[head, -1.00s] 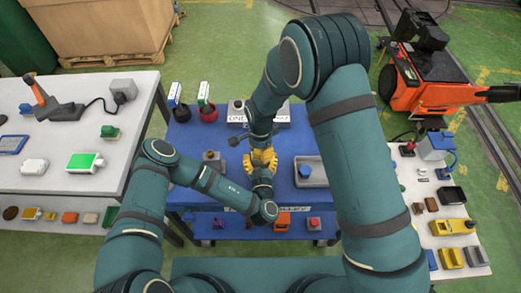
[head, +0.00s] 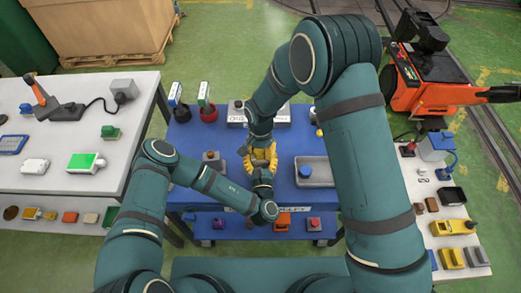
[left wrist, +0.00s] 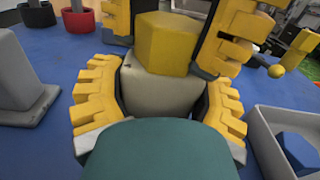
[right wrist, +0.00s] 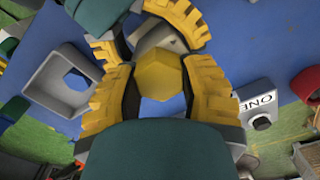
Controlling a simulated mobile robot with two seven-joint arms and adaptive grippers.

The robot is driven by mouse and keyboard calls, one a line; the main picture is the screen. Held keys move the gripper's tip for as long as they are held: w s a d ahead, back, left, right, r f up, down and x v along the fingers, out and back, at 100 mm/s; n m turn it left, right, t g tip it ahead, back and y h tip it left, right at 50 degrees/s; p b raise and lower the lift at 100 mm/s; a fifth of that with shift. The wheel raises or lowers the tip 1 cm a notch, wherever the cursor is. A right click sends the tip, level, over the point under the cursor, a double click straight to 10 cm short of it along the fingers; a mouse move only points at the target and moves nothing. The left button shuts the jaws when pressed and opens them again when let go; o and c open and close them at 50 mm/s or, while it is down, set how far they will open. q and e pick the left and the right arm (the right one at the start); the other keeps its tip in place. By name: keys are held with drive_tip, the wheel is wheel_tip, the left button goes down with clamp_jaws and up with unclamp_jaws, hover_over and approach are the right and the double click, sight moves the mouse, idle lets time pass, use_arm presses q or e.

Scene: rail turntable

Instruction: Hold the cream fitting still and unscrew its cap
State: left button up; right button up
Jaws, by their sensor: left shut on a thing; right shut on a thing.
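The cream fitting (left wrist: 160,92) stands upright in the left wrist view between the yellow fingers of my left gripper (left wrist: 160,105), which is shut on its body. The yellow cap (left wrist: 167,42) shows above the fitting, between the fingers of my right gripper (left wrist: 170,35). In the right wrist view the six-sided cap (right wrist: 160,75) sits between the right fingertips, shut on it. The left gripper's fingers and part of the fitting (right wrist: 155,40) lie behind it there. I cannot tell whether cap and fitting still touch. In the head view the grippers hide both.
The blue table (head: 185,135) carries a grey tray (head: 318,182) with a blue piece on the right and a grey block (head: 213,166) on the left. Red and dark cups (head: 209,113) and a labelled box (head: 237,121) stand behind. Light side tables flank it.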

drive_tip(key=n, duration=0.5)
drive_tip(key=shift+n, duration=0.5)
drive_tip(key=n, duration=0.3)
drive_tip(key=shift+n, duration=0.3)
drive_tip(key=shift+a+n, duration=0.1)
drive_tip(key=shift+n, duration=1.1)
